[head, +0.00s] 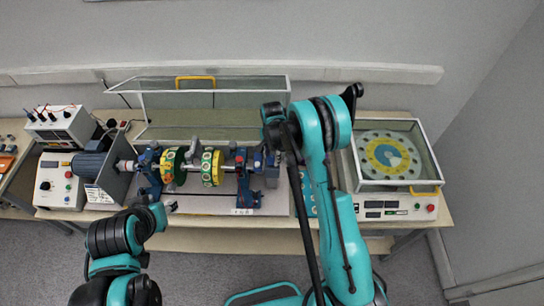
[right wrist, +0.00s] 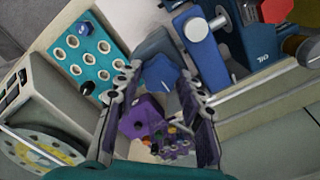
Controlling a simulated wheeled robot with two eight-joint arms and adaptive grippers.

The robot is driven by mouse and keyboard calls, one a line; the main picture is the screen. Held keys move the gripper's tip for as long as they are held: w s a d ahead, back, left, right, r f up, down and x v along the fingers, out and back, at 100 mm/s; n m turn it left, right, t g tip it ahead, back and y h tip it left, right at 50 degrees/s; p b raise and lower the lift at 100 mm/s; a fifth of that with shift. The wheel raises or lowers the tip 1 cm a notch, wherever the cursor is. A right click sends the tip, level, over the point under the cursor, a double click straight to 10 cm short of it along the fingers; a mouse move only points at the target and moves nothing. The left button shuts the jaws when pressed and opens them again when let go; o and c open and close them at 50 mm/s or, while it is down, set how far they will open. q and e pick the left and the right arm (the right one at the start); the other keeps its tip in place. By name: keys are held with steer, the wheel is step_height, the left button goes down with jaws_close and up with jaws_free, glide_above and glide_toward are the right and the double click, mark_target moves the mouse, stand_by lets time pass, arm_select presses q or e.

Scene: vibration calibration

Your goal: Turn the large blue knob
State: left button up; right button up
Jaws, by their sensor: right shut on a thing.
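The large blue knob (right wrist: 163,76) shows in the right wrist view between the two dark fingers of my right gripper (right wrist: 160,84). The fingers are closed against its sides. In the head view my right arm (head: 335,190) reaches over the bench to the right end of the rotor rig (head: 205,168). The knob is hard to make out there, with the wrist close over it. My left arm (head: 120,235) is low at the left front of the bench. Its gripper's fingers are not clear.
A glass-covered box with a yellow and blue disc (head: 388,155) stands at the right. A motor (head: 95,165) and control boxes (head: 60,180) stand at the left. A clear cover with a yellow handle (head: 195,80) is raised behind the rig. A teal panel with round holes (right wrist: 85,58) lies near the knob.

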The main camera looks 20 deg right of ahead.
steer(key=shift+f+n+b, duration=0.15)
steer(key=shift+n+b, duration=0.45)
steer(key=shift+b, duration=0.25)
steer(key=n+b, duration=0.4)
steer(key=shift+b, duration=0.3)
steer(key=n+b, duration=0.2)
steer(key=shift+n, duration=0.4)
steer(key=n+b, duration=0.3)
steer(key=n, duration=0.1)
steer(key=n+b, duration=0.2)
steer(key=n, duration=0.3)
steer(key=shift+n, duration=0.4)
steer(key=o, duration=1.2)
steer(key=shift+c, duration=0.2)
